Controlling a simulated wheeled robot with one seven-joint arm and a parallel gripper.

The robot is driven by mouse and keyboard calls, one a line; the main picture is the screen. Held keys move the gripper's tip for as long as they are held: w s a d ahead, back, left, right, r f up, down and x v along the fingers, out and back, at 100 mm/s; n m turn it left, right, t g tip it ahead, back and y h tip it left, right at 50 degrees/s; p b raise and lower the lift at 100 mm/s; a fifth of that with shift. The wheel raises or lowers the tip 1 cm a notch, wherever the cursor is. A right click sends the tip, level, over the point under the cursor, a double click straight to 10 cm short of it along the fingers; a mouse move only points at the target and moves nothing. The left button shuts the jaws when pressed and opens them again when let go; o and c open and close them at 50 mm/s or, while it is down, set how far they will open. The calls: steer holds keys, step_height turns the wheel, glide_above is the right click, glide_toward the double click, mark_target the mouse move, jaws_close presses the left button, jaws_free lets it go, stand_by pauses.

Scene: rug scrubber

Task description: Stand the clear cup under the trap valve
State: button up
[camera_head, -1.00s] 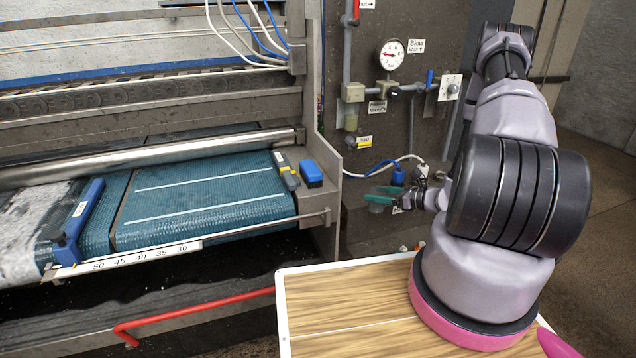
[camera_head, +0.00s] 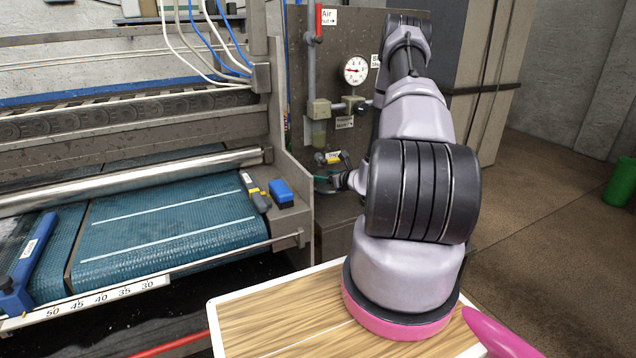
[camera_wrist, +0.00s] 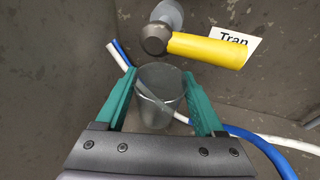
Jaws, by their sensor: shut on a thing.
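The clear cup (camera_wrist: 158,104) is between the green fingers of my gripper (camera_wrist: 160,76) in the wrist view, upright, and the gripper is shut on it. The trap valve (camera_wrist: 205,48) has a yellow handle and a dark round knob, and shows just beyond and above the cup's rim in that view. A "Trap" label (camera_wrist: 236,40) is partly hidden behind the handle. In the head view, the gripper (camera_head: 325,183) is small and close below the yellow at the trap valve (camera_head: 333,157). The cup cannot be made out there.
Blue (camera_wrist: 243,133) and white hoses (camera_wrist: 292,145) run behind and beside the cup. A pressure gauge (camera_head: 355,70) is on the panel above. The machine's side plate (camera_head: 292,185) stands close left of the gripper. A wooden-topped table (camera_head: 270,318) lies in front.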

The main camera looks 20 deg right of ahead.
mark_target(320, 172)
steer(key=w, duration=0.3)
steer(key=shift+a, duration=0.35)
steer(key=shift+f, duration=1.75)
steer(key=shift+f, duration=0.15)
steer(key=o, duration=1.3)
steer(key=shift+r, duration=0.2)
steer(key=v, duration=1.2)
steer(key=shift+f, duration=0.1)
